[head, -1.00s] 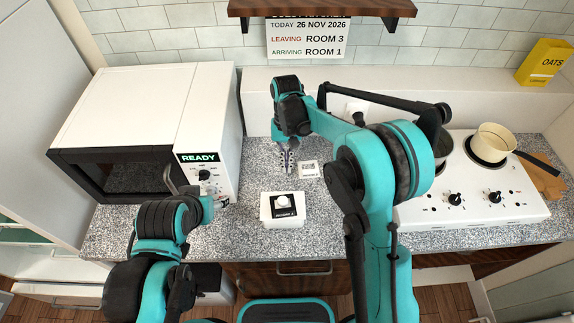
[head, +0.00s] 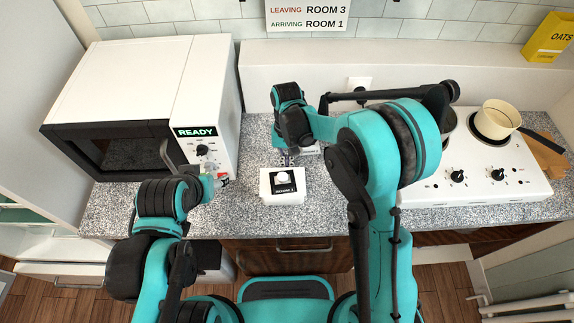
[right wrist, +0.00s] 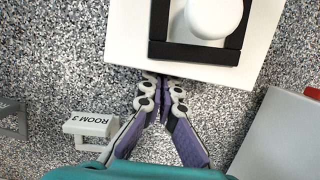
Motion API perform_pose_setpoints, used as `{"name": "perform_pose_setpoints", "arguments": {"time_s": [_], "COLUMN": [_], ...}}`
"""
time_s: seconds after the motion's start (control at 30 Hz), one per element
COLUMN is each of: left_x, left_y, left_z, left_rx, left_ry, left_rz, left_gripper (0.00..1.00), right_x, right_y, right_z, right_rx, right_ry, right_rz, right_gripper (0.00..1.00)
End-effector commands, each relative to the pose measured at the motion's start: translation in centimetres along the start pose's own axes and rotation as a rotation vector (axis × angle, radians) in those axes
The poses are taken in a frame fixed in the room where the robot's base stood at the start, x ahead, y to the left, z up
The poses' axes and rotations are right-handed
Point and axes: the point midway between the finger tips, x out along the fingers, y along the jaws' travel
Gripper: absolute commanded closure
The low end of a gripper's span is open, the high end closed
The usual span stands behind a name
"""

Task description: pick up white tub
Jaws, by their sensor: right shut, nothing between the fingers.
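A round white tub (head: 283,178) sits in a black square holder on a white box (head: 283,197) with a dark ROOM label on the counter. The right wrist view shows the tub (right wrist: 213,14), its black holder (right wrist: 196,52) and the box (right wrist: 122,45) from above. My right gripper (head: 286,161) is just behind the box. Its fingertips (right wrist: 165,84) are together and empty at the box's edge; whether they touch it is unclear. My left gripper (head: 215,176) is by the microwave's front right corner, its fingers too small to judge.
A white microwave (head: 137,90) reading READY stands at left. A small ROOM 3 block (right wrist: 90,125) lies near my right gripper. A white hob (head: 480,180) with a cream pot (head: 496,118) is at right. Counter (head: 340,205) in front of the hob's left side is clear.

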Motion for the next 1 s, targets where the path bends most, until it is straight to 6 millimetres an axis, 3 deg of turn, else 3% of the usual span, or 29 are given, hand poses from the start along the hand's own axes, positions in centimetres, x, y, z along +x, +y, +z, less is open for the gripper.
{"name": "perform_pose_setpoints", "arguments": {"time_s": [0.17, 0.4, 0.53, 0.7, 1.0], "left_x": [0.2, 0.7, 0.7, 0.7, 0.7], "left_y": [0.0, 0.0, 0.0, 0.0, 0.0], "left_z": [0.1, 0.5, 0.5, 0.5, 0.5], "left_rx": [0.000, 0.000, 0.000, 0.000, 0.000], "left_ry": [0.000, 0.000, 0.000, 0.000, 0.000], "left_rz": [0.000, 0.000, 0.000, 0.000, 0.000], "left_gripper": [0.44, 0.44, 0.44, 0.44, 0.44], "right_x": [0.4, 2.0, 2.6, 2.9, 2.9], "right_y": [-0.1, 0.0, 0.0, 0.0, 0.0], "right_z": [1.7, 8.0, 10.4, 11.6, 11.6], "right_rx": [-0.003, -0.003, -0.003, 0.000, 0.000], "right_ry": [0.000, 0.000, 0.000, 0.000, 0.000], "right_rz": [0.000, 0.001, 0.001, 0.000, 0.000], "right_gripper": [1.00, 1.00, 1.00, 1.00, 1.00]}}
